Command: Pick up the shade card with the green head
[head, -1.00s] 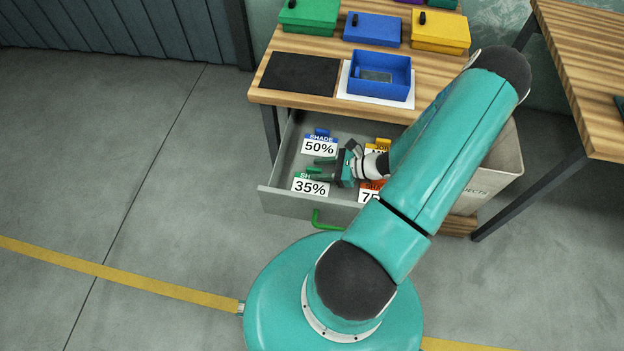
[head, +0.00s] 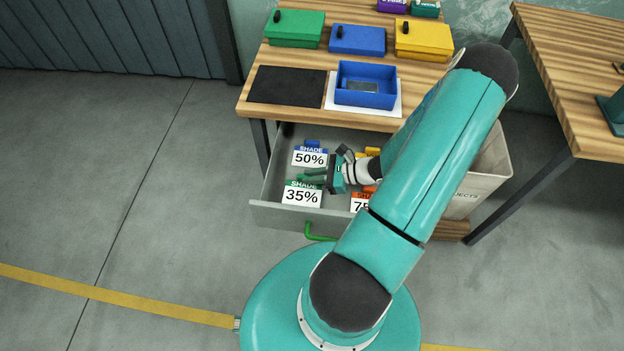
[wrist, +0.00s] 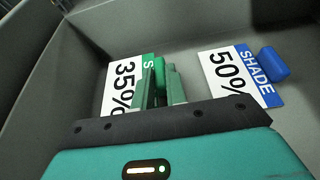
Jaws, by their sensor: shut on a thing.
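The shade card with the green head (head: 302,194) reads 35% and lies in the open drawer at its front left. It also shows in the wrist view (wrist: 121,86), where its green tab (wrist: 160,75) is between my fingers. My gripper (head: 313,175) is inside the drawer, and in the wrist view (wrist: 161,84) its fingers are shut on that tab. The blue-headed 50% card (head: 310,157) lies just behind it and to the right in the wrist view (wrist: 237,75). I cannot tell whether the green card is lifted off the drawer floor.
An orange-headed card (head: 361,201) and a yellow-headed card (head: 368,152) are partly hidden by my arm. The drawer's front wall (head: 285,215) has a green handle (head: 318,236). A blue tray (head: 366,97) and several coloured boxes stand on the table above. A bin (head: 480,185) is at right.

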